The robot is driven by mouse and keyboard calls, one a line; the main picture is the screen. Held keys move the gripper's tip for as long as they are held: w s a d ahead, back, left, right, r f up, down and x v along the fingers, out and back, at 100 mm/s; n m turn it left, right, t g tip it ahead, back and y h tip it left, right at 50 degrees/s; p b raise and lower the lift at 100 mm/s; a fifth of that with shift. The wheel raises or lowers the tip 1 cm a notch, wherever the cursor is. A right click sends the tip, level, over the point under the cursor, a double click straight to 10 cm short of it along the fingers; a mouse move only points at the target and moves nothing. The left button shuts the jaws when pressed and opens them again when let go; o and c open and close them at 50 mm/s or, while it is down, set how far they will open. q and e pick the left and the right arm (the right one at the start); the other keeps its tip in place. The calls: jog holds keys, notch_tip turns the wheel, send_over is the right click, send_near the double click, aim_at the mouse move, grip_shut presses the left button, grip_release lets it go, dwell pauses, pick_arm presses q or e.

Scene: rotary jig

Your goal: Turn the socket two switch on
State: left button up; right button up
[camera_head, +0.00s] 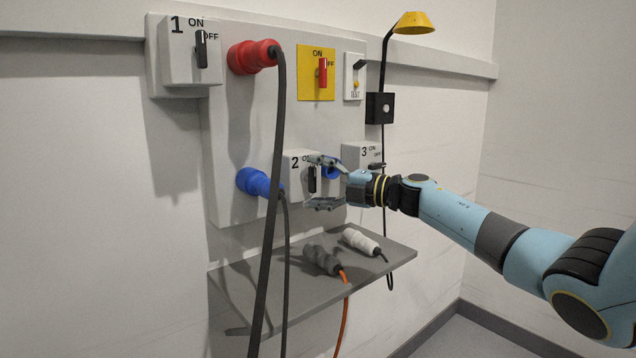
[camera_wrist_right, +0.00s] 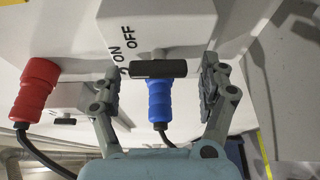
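The socket two box (camera_head: 297,165) is a light grey block marked 2 on the lower middle of the panel. Its black switch handle (camera_head: 312,180) stands about upright in the head view, below the partly hidden ON label. My right gripper (camera_head: 322,182) is open, one finger above and one below the handle. In the right wrist view the handle (camera_wrist_right: 158,69) lies crosswise between the spread fingers (camera_wrist_right: 158,84), its left end near the left finger and a gap on the right. ON and OFF lettering shows beside it. I cannot tell whether a finger touches it. My left gripper is out of view.
A blue plug (camera_head: 256,182) sits left of socket two, a red plug (camera_head: 250,57) above. Dark cables (camera_head: 273,200) hang in front of the panel. Socket three (camera_head: 357,154) is close behind my right gripper. A grey shelf (camera_head: 290,300) below holds two loose plugs.

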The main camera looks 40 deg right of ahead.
jog(key=shift+s+d, duration=0.1)
jog(key=shift+s, duration=0.1)
jog(key=v, duration=1.1)
jog(key=shift+s, duration=0.25)
jog(key=shift+d, duration=0.15)
